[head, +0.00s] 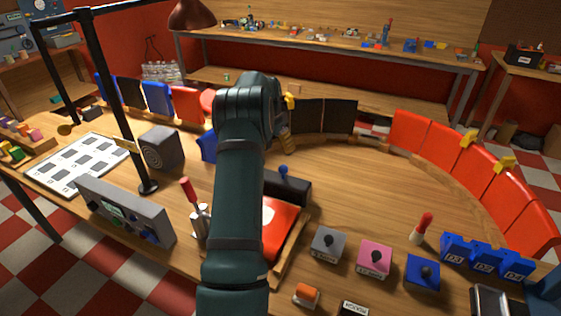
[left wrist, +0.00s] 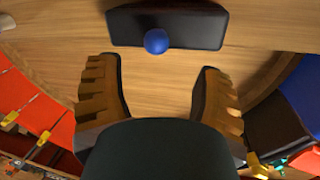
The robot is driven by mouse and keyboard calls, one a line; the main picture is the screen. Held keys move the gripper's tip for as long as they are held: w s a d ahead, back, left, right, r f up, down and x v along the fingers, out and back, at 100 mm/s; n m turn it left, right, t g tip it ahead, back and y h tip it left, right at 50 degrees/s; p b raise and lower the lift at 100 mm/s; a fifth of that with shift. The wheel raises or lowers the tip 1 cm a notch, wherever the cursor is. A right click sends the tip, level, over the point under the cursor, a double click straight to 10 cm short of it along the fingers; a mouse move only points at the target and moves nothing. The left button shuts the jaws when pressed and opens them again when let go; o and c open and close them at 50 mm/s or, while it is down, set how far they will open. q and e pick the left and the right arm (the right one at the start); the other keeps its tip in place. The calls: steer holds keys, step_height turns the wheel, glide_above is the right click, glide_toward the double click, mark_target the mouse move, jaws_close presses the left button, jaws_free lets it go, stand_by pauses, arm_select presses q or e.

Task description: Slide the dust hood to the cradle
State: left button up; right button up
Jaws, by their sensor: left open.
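A long black block with a round blue knob (head: 290,188), which looks like the dust hood, stands on the wooden table right of my left arm. It also shows at the top of the left wrist view (left wrist: 190,28), knob facing me. My left gripper (left wrist: 160,68) is open and empty, its two tan-padded fingers apart, short of the block. In the head view my arm hides most of this gripper. A wooden-framed tray with a red top (head: 277,228) sits just in front of the block, partly behind my arm. I cannot tell which thing is the cradle. My right gripper is out of view.
Grey (head: 328,243), pink (head: 374,259) and blue (head: 422,272) knobbed blocks stand at the front right. A black pole (head: 118,110) and a grey control box (head: 125,211) stand on the left. Red panels (head: 470,159) line the right edge. The table's middle right is clear.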

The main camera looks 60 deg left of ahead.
arm_select(q)
steer(key=shift+s+a+r, duration=0.1)
steer(key=shift+a+r, duration=0.1)
steer(key=shift+r, duration=0.75)
steer(key=shift+s+a+r, duration=0.1)
steer(key=shift+a+r, duration=0.05)
steer(key=shift+r, duration=0.75)
